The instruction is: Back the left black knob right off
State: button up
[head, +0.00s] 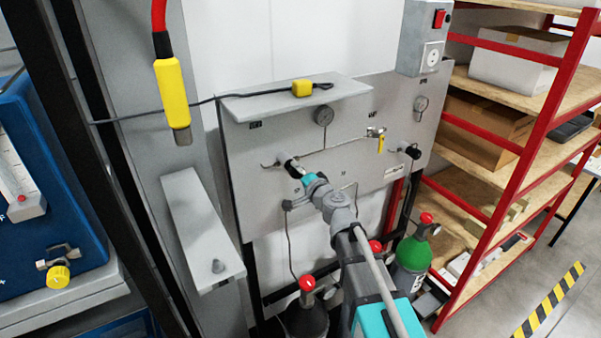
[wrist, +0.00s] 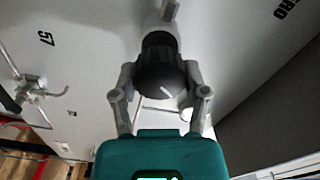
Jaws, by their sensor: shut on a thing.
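The left black knob (head: 285,160) sits at the left of the grey wall panel, on a pale stem, mostly hidden behind my gripper in the head view. In the wrist view the ribbed black knob (wrist: 160,72), with a white mark on its face, lies between the two fingers. My gripper (wrist: 161,84) is shut on its sides; it also shows at the panel in the head view (head: 294,168). The knob still appears in line with the stem. A second black knob (head: 412,151) is on the right of the panel.
A yellow connector (head: 172,92) hangs at left. Gas bottles, one green (head: 413,253), stand below. Red shelving (head: 530,150) is at right.

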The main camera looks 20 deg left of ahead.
jog(key=n, duration=0.3)
jog(key=shift+a+r+n, duration=0.1)
jog(key=shift+n, duration=2.1)
jog(key=o, duration=1.1)
jog(key=shift+a, duration=0.1)
jog(key=shift+o, duration=0.2)
jog(key=v, duration=1.2)
